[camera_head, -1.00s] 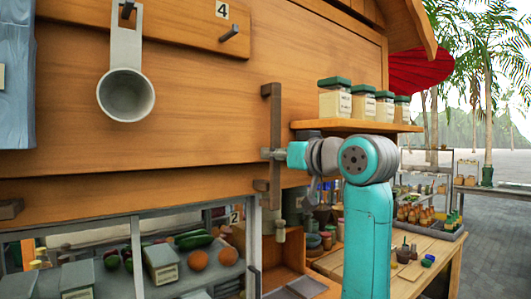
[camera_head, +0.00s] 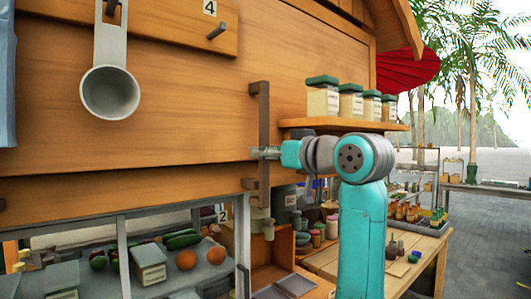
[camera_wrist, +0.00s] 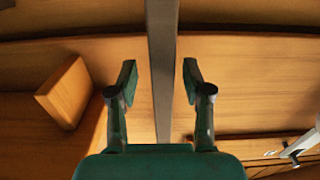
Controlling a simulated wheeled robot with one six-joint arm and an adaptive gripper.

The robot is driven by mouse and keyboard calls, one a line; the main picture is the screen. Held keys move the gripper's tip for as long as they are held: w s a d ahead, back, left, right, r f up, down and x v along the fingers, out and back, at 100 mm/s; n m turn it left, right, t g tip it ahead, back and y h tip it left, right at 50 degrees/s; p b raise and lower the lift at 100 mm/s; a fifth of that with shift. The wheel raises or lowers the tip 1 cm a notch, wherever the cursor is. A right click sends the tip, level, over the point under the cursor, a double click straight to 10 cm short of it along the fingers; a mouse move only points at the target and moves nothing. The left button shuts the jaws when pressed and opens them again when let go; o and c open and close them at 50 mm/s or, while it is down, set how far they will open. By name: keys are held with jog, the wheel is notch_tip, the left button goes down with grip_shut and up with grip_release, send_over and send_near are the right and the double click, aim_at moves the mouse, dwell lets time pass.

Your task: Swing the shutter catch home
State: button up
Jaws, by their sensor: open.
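A dark upright bar (camera_head: 263,118) with a short stub at each end stands on the wooden shutter panel (camera_head: 190,100). I cannot tell whether it is the catch itself or a handle. My gripper (camera_head: 264,153) is at the bar's middle, reaching in from the right. In the wrist view the bar (camera_wrist: 162,70) runs upright as a grey strip between the two fingertips of my gripper (camera_wrist: 158,82). The fingers are open, one on each side, with a visible gap to the bar on both sides. My gripper hides part of the bar in the head view.
A shelf (camera_head: 345,124) with several green-lidded jars sits close above my arm. A metal ladle (camera_head: 110,92) hangs at the upper left. Below are a glazed case (camera_head: 123,255) with produce and a wooden counter (camera_head: 425,250). A wooden block (camera_wrist: 65,92) shows left in the wrist view.

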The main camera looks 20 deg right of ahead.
jog(key=v, duration=1)
jog(key=shift+s+d, duration=0.15)
jog(key=shift+s, duration=0.2)
